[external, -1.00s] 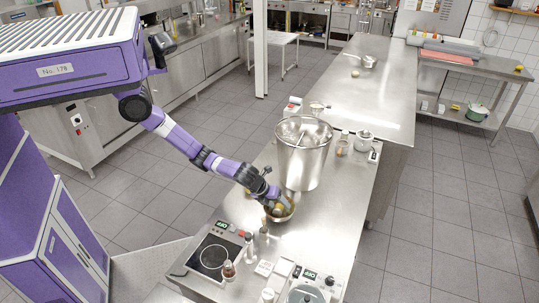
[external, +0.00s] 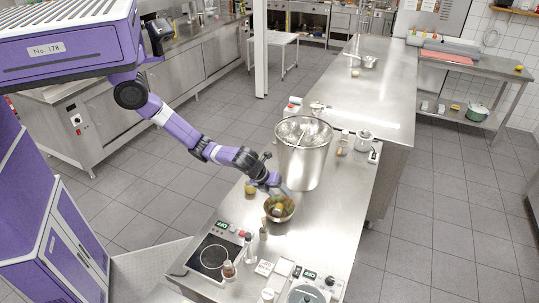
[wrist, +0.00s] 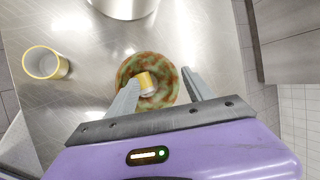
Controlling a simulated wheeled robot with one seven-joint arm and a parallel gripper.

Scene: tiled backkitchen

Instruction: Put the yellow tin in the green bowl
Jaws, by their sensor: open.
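The bowl (external: 288,216) stands on the steel counter; in the wrist view its inside (wrist: 165,66) is mottled green and brown. A small yellow tin (wrist: 147,80) with a pale end lies tilted inside the bowl, and it shows faintly in the external view (external: 278,210). My gripper (wrist: 160,92) is open above the bowl, with its fingers apart. The left finger appears beside the tin and overlaps its edge; I cannot tell whether they touch. The gripper also shows over the bowl's rim in the external view (external: 284,194).
A yellow cup-like container (wrist: 45,63) stands left of the bowl, also visible in the external view (external: 250,188). A large steel pot (external: 303,160) stands behind the bowl. A hob (external: 212,257) and several small bottles are in front. Bare counter lies right of the bowl.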

